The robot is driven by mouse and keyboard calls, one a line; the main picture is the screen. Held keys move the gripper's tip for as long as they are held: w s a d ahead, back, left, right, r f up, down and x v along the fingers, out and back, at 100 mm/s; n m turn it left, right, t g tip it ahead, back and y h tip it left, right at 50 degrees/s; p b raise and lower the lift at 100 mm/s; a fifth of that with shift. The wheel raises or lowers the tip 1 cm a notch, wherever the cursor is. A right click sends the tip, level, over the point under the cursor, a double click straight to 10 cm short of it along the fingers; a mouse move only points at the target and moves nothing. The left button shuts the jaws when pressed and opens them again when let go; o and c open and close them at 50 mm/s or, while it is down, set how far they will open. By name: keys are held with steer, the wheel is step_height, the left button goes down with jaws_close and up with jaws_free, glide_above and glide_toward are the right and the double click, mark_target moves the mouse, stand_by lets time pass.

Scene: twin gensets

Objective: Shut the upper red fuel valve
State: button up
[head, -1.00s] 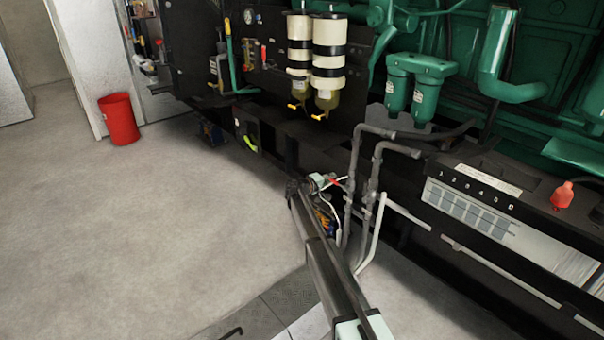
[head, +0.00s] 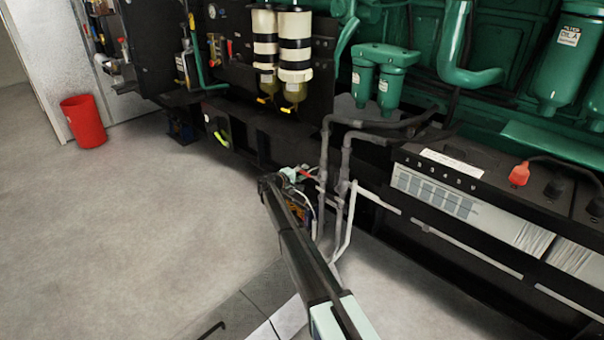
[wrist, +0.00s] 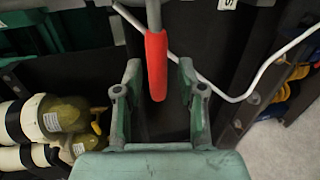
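A red valve handle (wrist: 156,65) hangs from a grey stem at the top middle of the wrist view. My gripper (wrist: 160,72) is open, with one green-grey finger on each side of the handle. Gaps show between the handle and both fingers, so it is not gripped.
Grey pipes (head: 345,160) stand just right of my gripper. A white tube (wrist: 232,97) curves past the right finger. Filter canisters (wrist: 45,120) lie left in the wrist view. Batteries (head: 470,195) stand at right. A red bin (head: 84,122) is far left; open floor (head: 150,220) lies left.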

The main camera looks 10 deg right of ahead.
steer(key=v, duration=1.2)
steer(key=shift+r, duration=0.1)
